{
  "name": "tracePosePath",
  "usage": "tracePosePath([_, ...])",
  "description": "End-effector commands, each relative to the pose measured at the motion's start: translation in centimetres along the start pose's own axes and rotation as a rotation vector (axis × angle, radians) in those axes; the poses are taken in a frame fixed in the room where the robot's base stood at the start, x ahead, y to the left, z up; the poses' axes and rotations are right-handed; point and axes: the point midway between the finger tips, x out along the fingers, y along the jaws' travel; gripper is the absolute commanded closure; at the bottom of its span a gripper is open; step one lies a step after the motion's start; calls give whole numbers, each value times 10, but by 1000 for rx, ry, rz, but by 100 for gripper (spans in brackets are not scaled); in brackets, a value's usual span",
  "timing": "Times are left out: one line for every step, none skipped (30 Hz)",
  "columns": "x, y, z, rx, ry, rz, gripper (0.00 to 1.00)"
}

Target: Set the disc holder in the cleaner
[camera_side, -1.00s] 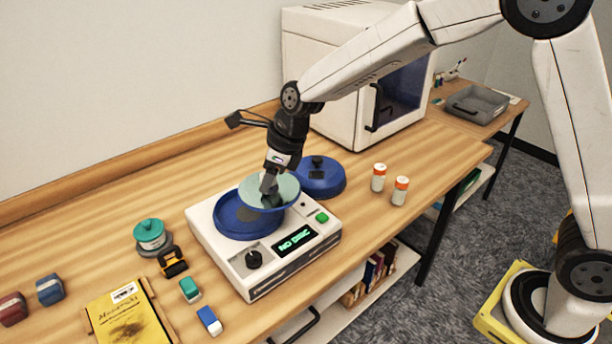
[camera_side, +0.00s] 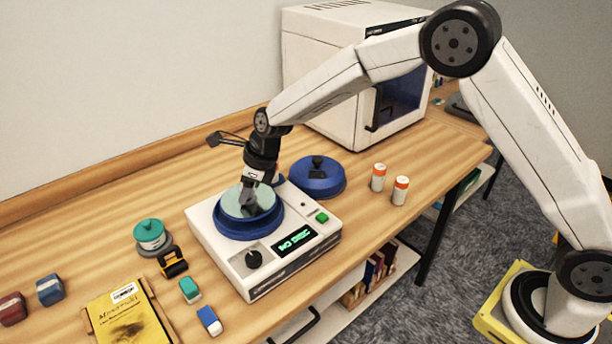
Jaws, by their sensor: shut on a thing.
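The cleaner (camera_side: 262,262) is a white box on the wooden table with a round blue basin (camera_side: 241,234) on top. Its small screen (camera_side: 293,240) reads "NO DISC" in green. My gripper (camera_side: 250,208) points down over the basin, shut on the disc holder. The disc holder (camera_side: 233,203) is a pale green round plate, a little tilted, at the basin's opening. The gripper hides its middle, and I cannot tell whether it touches the basin floor. The blue lid (camera_side: 317,180) with a black knob lies on the table behind the cleaner.
Two white-and-orange canisters (camera_side: 378,178) stand right of the lid. A large white cabinet (camera_side: 345,75) stands at the back. A teal-topped jar (camera_side: 150,235), a black-and-orange item (camera_side: 172,263), erasers (camera_side: 190,290) and a yellow book (camera_side: 128,318) lie to the left and front.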

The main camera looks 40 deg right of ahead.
Motion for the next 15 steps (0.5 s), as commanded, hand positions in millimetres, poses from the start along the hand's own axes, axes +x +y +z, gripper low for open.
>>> tracePosePath([1, 0, 0, 0, 0, 0, 100])
tracePosePath([3, -1, 0, 0, 0, 0, 100])
tracePosePath([5, -2, 1, 0, 1, 0, 100])
tracePosePath([7, -2, 1, 0, 1, 0, 100])
tracePosePath([9, -3, 1, 0, 1, 0, 100])
tracePosePath([14, -2, -1, 1, 2, 1, 100])
tracePosePath([18, -2, -3, 1, 2, 1, 100])
tracePosePath([21, -2, -4, 2, 3, 2, 100])
tracePosePath([25, -2, -6, 2, 2, 2, 100])
tracePosePath([28, -2, -7, 2, 1, 1, 100])
tracePosePath([30, -2, -8, 1, 1, 1, 100])
tracePosePath([33, -2, -9, 1, 1, 0, 100])
tracePosePath([34, -2, -10, 1, 1, 0, 100])
tracePosePath([35, -2, -10, 1, 1, 0, 100])
tracePosePath([35, -2, -10, 0, 0, 0, 100])
